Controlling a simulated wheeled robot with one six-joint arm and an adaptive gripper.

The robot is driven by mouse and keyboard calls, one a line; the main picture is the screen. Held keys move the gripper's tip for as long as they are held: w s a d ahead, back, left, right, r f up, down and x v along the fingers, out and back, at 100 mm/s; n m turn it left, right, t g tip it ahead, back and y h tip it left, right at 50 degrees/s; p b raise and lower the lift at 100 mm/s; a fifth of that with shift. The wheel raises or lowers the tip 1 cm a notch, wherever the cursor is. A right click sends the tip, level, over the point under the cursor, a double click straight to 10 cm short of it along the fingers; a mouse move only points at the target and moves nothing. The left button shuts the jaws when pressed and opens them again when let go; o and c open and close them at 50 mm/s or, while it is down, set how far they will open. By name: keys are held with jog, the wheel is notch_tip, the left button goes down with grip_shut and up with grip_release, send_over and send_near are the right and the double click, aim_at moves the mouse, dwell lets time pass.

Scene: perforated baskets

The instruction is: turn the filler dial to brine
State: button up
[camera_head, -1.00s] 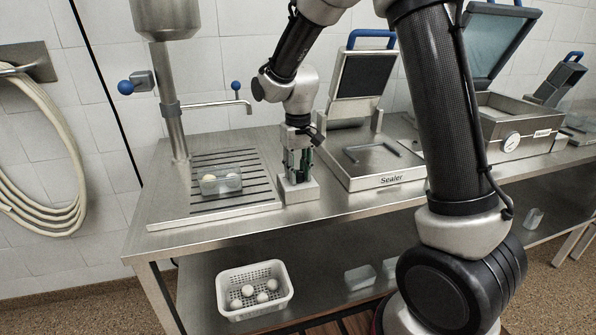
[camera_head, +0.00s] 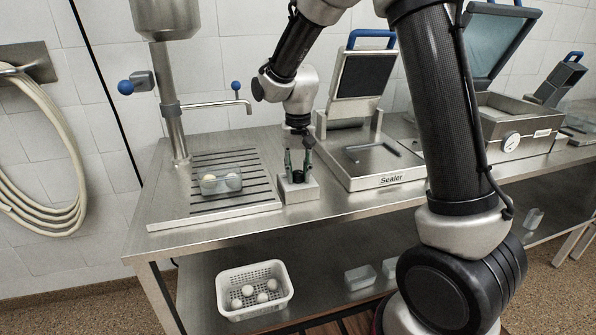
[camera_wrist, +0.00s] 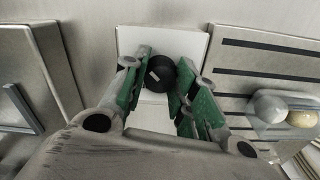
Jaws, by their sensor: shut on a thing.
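The filler dial is a black round knob (camera_head: 297,177) with a white mark on top. It sits on a small light-grey box (camera_head: 303,194) on the counter, between the slotted drip tray and the sealer. My gripper (camera_head: 298,164) reaches down over it, with its green fingers on both sides. In the wrist view, the fingers (camera_wrist: 162,82) are shut on the dial (camera_wrist: 160,73), and the white mark is on its upper left side. The box top (camera_wrist: 165,42) shows around it. I can read no brine label or other setting on the box.
The slotted tray (camera_head: 235,205) holds a clear container (camera_head: 222,184) with pale balls, left of the box. The filler spout (camera_head: 215,104) is behind it. The sealer (camera_head: 375,180) stands close on the right. A white perforated basket (camera_head: 254,307) is on the lower shelf.

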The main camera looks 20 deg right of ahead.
aim_at(298, 172)
jog(key=o, duration=1)
notch_tip(298, 172, up, 12)
jog(key=shift+r, duration=0.1)
jog(key=s+d+r+t, duration=0.1)
jog(key=s+d, duration=0.4)
jog(key=s, duration=0.3)
jog(key=s+d+r+n+t, duration=0.1)
jog(key=s+d+t, duration=0.1)
jog(key=s+d, duration=0.3)
jog(key=s+d+r+n+t, duration=0.1)
jog(key=s+d, duration=0.3)
jog(key=s, duration=0.9)
jog(key=shift+s+d+r, duration=0.2)
jog(key=shift+d+r, duration=0.2)
jog(key=shift+r, duration=0.2)
